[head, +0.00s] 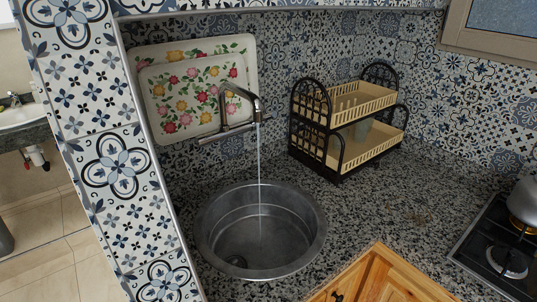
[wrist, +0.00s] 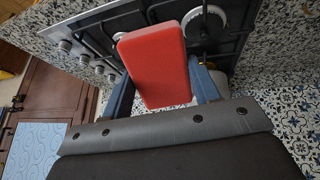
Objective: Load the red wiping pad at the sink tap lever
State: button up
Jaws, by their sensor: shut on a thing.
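The red wiping pad (wrist: 155,62) is in the wrist view, between the two fingers of my gripper (wrist: 162,85). My gripper is shut on the pad and holds it in front of the stove. The sink tap (head: 238,112) is in the head view, above the round metal sink (head: 304,238), with a thin stream of water falling from its spout into the basin. A horizontal bar at the tap's base (head: 226,134) may be its lever; I cannot tell for sure. My gripper and the pad are not in the head view.
A two-tier dish rack (head: 334,150) with a cup stands right of the tap. Flowered trays (head: 150,105) lean on the wall behind it. A stove (head: 480,250) is at the right edge, with a pot on it. The granite counter (head: 400,195) between rack and stove is clear.

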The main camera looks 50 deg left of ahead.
dwell(0.6)
jog(key=s+d+r, duration=0.2)
jog(key=d+r, duration=0.2)
jog(key=shift+d, duration=0.35)
jog(key=shift+w, duration=0.1)
dwell(0.4)
